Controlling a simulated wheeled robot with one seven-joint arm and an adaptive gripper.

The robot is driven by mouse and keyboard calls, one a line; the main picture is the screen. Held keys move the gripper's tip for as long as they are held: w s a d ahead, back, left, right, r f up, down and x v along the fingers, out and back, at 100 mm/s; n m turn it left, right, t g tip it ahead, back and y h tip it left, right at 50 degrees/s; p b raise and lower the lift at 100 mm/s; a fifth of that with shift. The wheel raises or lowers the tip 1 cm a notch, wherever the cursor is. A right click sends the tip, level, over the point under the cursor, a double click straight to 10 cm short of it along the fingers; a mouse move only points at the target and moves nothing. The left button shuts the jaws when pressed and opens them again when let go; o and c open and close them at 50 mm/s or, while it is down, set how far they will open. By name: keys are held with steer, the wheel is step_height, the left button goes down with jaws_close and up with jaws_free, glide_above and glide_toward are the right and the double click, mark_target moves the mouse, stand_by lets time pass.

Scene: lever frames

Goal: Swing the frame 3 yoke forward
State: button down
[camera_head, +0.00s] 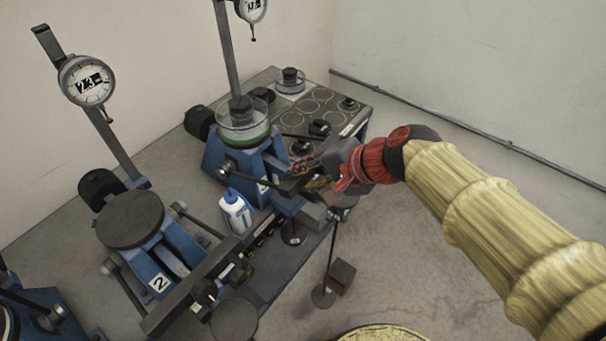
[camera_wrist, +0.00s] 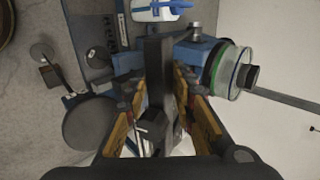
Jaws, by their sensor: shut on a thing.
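The blue frame (camera_head: 245,160) carrying a glass dish with a green ring (camera_head: 243,125) stands right of the frame marked 2; its own number plate is partly hidden and I cannot read it. Its dark yoke bar (camera_head: 292,186) runs out at the front. My gripper (camera_head: 318,180) is at this bar and shut on it. In the wrist view the bar (camera_wrist: 159,60) passes between the gold-padded fingers of my gripper (camera_wrist: 160,95), with the dish (camera_wrist: 228,72) to the right. The gripper hides part of the bar.
Frame 2 (camera_head: 165,255) with a round dark plate and dial gauge (camera_head: 87,80) stands at left. A white-and-blue bottle (camera_head: 236,210) stands between the frames. A bench with ringed spots (camera_head: 325,98) is behind. A thin stand with a brown block (camera_head: 342,275) is at front; the floor right is clear.

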steer(key=shift+s+f, duration=0.1)
steer(key=shift+f, duration=0.15)
steer(key=c, duration=1.8)
jaws_free()
steer(key=shift+o, duration=0.7)
steer(key=shift+r, duration=0.1)
steer(key=shift+a, duration=0.1)
steer(key=v, duration=1.2)
